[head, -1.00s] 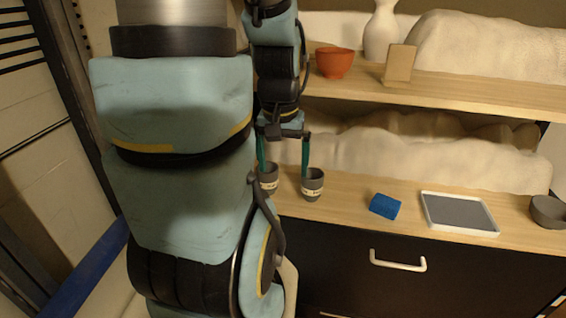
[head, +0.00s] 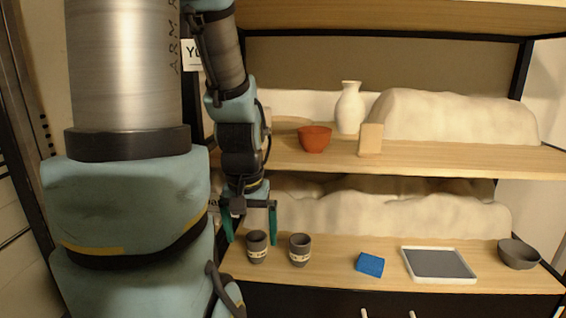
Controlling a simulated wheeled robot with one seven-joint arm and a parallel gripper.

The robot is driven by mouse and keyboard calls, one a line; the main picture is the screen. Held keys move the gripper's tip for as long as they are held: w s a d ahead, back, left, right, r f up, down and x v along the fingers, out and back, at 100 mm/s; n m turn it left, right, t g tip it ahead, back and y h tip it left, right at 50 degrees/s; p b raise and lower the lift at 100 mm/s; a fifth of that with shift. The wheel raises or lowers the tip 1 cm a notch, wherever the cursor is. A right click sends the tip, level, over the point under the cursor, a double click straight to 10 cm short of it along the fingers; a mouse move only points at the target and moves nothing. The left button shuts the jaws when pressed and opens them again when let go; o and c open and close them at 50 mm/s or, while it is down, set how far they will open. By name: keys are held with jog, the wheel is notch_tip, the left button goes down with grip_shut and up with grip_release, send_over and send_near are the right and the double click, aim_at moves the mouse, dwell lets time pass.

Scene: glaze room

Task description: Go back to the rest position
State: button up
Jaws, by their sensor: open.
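My gripper (head: 250,238) hangs at the left end of the lower shelf with its two green fingers pointing down and apart. It is open. A dark grey cup with a pale band (head: 257,247) stands upright on the shelf, between or just behind the fingertips in the picture; I cannot tell the exact depth. A second, similar cup (head: 300,250) stands upright to the right of the fingers, clear of them. My arm fills the left side of the head view and hides what lies behind it.
The lower shelf (head: 330,275) also holds a blue block (head: 370,264), a white-rimmed grey tray (head: 438,265) and a dark bowl (head: 518,254). On the upper shelf (head: 460,160) are an orange-red bowl (head: 314,139), a white vase (head: 349,108) and a tan block (head: 370,139). Pale lumpy masses (head: 460,115) lie behind.

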notch_tip(320, 180, up, 17)
jog(key=p, duration=1.6)
jog(key=shift+f, duration=0.15)
jog(key=shift+c, duration=0.2)
